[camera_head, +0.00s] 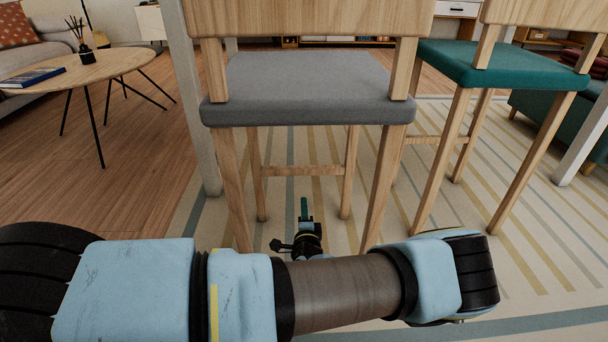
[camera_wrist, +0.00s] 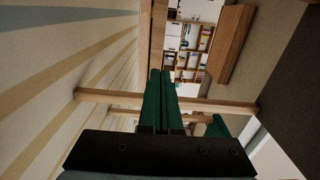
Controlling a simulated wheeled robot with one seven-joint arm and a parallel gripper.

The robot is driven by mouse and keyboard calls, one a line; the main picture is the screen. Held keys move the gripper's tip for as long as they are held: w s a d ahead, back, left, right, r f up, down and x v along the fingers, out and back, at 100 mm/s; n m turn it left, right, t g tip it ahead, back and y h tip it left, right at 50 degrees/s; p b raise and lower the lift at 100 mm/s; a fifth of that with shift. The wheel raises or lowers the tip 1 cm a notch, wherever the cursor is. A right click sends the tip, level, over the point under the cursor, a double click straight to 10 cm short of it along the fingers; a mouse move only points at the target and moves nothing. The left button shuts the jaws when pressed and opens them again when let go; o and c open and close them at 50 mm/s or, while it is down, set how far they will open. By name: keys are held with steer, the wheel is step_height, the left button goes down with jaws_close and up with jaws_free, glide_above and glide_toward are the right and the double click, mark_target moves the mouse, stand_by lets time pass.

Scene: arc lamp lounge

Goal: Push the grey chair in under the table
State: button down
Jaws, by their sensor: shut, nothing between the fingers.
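The grey chair (camera_head: 305,85) stands directly ahead in the head view, with a grey seat, a pale wooden back and wooden legs. Its back faces me, and its top is cut off by the frame. Pale grey posts, which look like table legs, stand at left (camera_head: 192,110) and right (camera_head: 590,140); no tabletop shows. My gripper (camera_head: 304,205) is low, below seat level and between the chair's near legs in the picture. Its green fingers are shut and empty, also seen in the wrist view (camera_wrist: 160,100). I cannot tell whether it touches the chair.
A green chair (camera_head: 505,65) stands close on the right. A round wooden side table (camera_head: 75,68) with a blue book (camera_head: 32,77) is at left, by a sofa (camera_head: 35,50). A striped rug (camera_head: 500,240) lies under the chairs. Bare wooden floor is open at left.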

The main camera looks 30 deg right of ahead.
steer(key=b, duration=0.5)
glide_toward(303, 171)
steer(key=x, duration=0.5)
steer(key=shift+w+f, duration=0.15)
steer(key=shift+x, duration=0.75)
